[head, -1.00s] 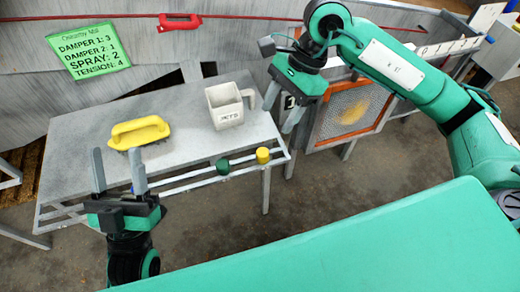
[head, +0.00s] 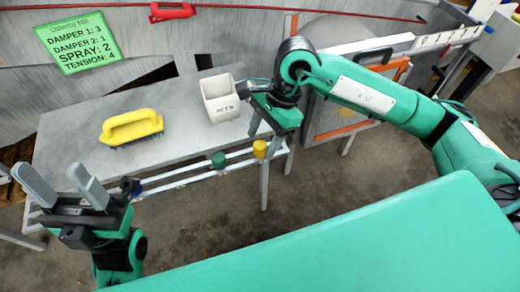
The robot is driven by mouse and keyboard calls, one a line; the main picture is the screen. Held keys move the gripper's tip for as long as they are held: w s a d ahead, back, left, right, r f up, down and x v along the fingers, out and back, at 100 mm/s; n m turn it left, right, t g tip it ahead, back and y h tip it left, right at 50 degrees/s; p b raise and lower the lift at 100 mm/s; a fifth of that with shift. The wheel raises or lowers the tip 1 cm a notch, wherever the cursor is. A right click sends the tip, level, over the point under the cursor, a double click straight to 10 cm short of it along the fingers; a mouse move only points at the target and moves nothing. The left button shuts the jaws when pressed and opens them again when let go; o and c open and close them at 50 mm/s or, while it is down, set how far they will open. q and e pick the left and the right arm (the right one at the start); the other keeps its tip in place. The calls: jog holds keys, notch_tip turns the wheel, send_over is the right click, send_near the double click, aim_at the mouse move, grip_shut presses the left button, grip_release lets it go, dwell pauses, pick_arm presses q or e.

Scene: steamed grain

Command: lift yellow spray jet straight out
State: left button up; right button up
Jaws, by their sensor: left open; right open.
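The yellow spray jet (head: 260,149) is a small yellow cylinder at the right end of the rails along the table's front edge. A green jet (head: 218,160) sits to its left on the same rails. My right gripper (head: 264,137) is open and points down at the yellow jet. One finger is to the jet's upper left and the other to its right; I cannot tell whether they touch it. My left gripper (head: 48,174) is open, empty and raised at the table's left front corner, away from the jets.
On the grey table (head: 80,120) stand a square white cup marked JETS (head: 220,98) and a yellow-handled brush (head: 131,127). A green sign (head: 77,42) hangs on the wall behind. An orange-framed mesh panel (head: 335,112) is right of the table.

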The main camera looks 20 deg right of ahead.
aim_at(259, 147)
jog(key=x, duration=0.3)
jog(key=shift+r, duration=0.1)
jog(key=shift+c, duration=0.4)
jog(key=c, duration=1)
jog(key=shift+o, duration=0.2)
